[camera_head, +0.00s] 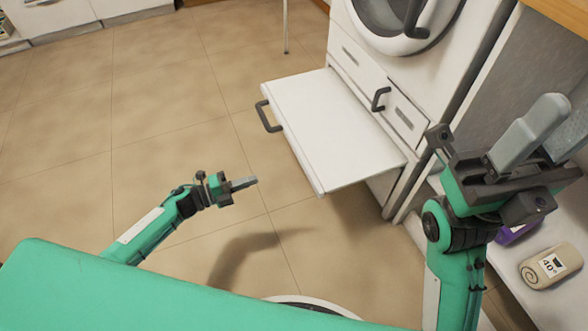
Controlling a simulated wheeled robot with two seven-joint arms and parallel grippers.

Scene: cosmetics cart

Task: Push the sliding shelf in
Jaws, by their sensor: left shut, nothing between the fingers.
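The white sliding shelf (325,125) sticks out from the front of the white cabinet (345,35). It is flat and bare, with a dark handle (268,117) on its outer left edge. My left gripper (254,182) is shut and empty. In the picture it shows to the left of the shelf's near corner and below the handle, apart from both. My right gripper (530,135) is raised at the right, in front of the grey side area and away from the shelf. Its fingers overlap in this view, so their opening is unclear.
An appliance with a round door (400,20) sits above the shelf. A small drawer with a dark handle (380,98) is beside it. A rolled towel (550,266) and a purple item (515,232) lie at the lower right. The tiled floor (160,90) at the left is clear.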

